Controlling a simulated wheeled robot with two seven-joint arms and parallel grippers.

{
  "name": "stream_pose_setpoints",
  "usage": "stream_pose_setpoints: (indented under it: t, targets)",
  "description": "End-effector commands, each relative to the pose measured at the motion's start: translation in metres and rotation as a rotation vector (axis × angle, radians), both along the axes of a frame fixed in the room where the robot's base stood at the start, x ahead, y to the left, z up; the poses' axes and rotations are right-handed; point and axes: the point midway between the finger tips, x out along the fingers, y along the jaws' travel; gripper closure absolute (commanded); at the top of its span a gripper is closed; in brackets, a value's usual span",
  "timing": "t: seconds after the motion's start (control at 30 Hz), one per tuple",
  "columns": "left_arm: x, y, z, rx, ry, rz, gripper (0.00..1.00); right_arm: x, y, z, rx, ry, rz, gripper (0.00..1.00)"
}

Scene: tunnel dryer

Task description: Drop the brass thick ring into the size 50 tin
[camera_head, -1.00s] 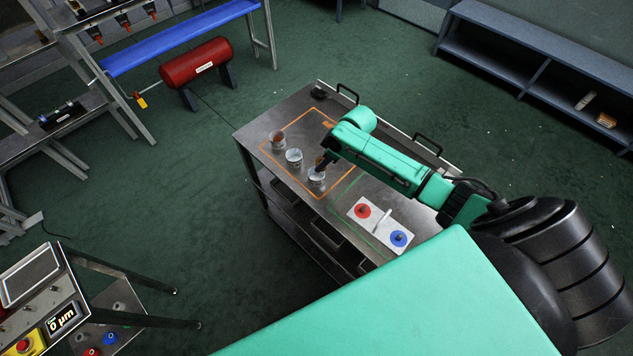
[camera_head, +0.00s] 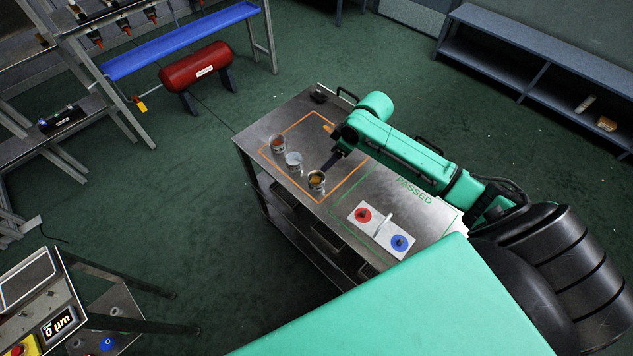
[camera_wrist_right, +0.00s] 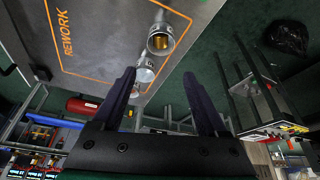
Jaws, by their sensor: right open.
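Several short metal tins stand in a row inside the orange outline on the cart: a far tin (camera_head: 278,147), a middle tin (camera_head: 293,161) and a near tin (camera_head: 317,184). Their size marks are too small to read. A brass-coloured piece (camera_head: 317,178) lies inside the near tin; it also shows in the right wrist view (camera_wrist_right: 159,42), its ring shape unclear. The far tin holds something brownish. My right gripper (camera_head: 333,161) is beside and above the near tin, apart from it. Its fingers (camera_wrist_right: 158,73) are spread and empty. My left gripper is not in view.
A white plate (camera_head: 381,229) with a red and a blue disc sits in the green PASSED area of the cart top (camera_head: 350,206). The REWORK outline surrounds the tins. A small black object (camera_head: 319,96) is at the cart's far corner.

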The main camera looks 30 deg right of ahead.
Motion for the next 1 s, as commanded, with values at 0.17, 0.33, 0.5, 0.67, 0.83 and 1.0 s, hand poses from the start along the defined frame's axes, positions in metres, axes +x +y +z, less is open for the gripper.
stream_pose_setpoints:
  t: [0.17, 0.33, 0.5, 0.67, 0.83, 1.0]
  targets:
    - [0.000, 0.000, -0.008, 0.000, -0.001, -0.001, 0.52, -0.016, -0.013, 0.046, -0.004, -0.002, 0.002, 0.24]
    - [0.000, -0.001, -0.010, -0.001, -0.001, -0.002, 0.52, -0.024, -0.019, 0.071, -0.001, 0.000, -0.001, 0.24]
    - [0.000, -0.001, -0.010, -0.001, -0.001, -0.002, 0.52, -0.025, -0.019, 0.076, 0.001, 0.001, -0.001, 0.24]
    - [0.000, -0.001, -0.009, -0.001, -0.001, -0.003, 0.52, -0.025, -0.019, 0.076, 0.001, 0.001, -0.001, 0.24]
    - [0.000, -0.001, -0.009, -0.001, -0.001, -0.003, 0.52, -0.025, -0.019, 0.076, 0.002, 0.000, -0.001, 0.24]
    - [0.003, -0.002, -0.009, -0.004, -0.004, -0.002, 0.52, -0.025, -0.019, 0.075, 0.002, 0.000, -0.001, 0.24]
